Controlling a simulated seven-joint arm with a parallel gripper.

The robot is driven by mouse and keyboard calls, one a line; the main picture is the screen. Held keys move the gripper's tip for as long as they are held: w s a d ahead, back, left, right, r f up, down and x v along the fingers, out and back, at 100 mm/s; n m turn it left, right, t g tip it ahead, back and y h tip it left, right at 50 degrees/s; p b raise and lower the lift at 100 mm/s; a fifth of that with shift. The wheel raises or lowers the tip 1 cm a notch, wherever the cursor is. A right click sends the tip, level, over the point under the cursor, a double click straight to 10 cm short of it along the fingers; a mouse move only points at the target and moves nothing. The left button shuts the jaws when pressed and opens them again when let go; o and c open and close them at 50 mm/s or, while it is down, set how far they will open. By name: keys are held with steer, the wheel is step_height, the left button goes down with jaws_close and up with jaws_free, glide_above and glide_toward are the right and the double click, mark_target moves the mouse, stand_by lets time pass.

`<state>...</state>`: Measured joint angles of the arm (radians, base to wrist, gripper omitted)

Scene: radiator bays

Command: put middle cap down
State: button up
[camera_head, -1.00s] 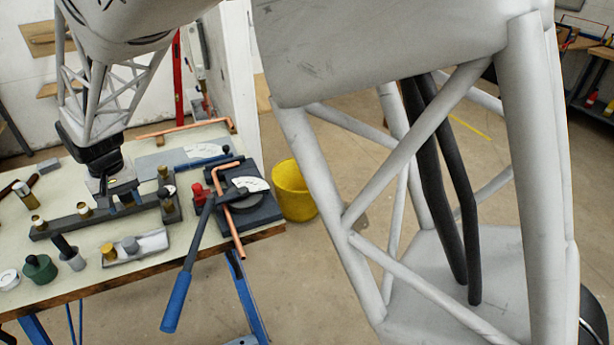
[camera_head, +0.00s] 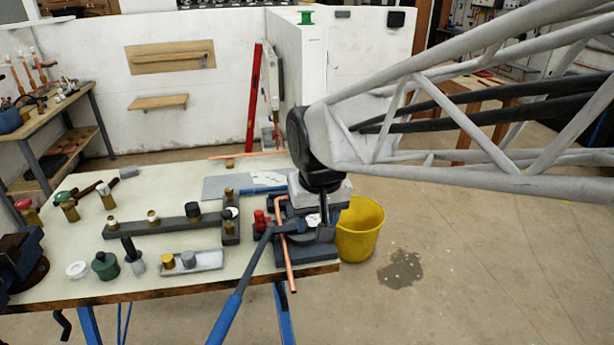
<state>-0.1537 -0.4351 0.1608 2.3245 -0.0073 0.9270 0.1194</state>
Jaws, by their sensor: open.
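A dark rail (camera_head: 172,225) lies along the bench. It carries a brass fitting (camera_head: 112,222) at its left, a brass fitting with a pale top (camera_head: 153,217) in the middle and a black cap (camera_head: 193,211) at its right. I cannot tell for certain which piece is the middle cap. My gripper (camera_head: 319,229) is open, pointing down over the pipe bender, right of the rail; its fingertips are partly lost against the bender.
The pipe bender (camera_head: 300,252) with its blue handle (camera_head: 225,322) and a copper pipe (camera_head: 287,258) stands at the bench's right end. A black-handled tool (camera_head: 133,256) and a green bottle (camera_head: 104,265) stand left of the tray. A yellow bucket (camera_head: 360,228) is on the floor.

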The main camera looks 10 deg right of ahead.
steer(key=s+d+f, duration=0.1)
steer(key=s+d, duration=0.5)
steer(key=s, duration=0.6)
steer(key=shift+d+m+t, duration=0.3)
steer(key=shift+d+t, duration=0.05)
steer(key=shift+t, duration=0.05)
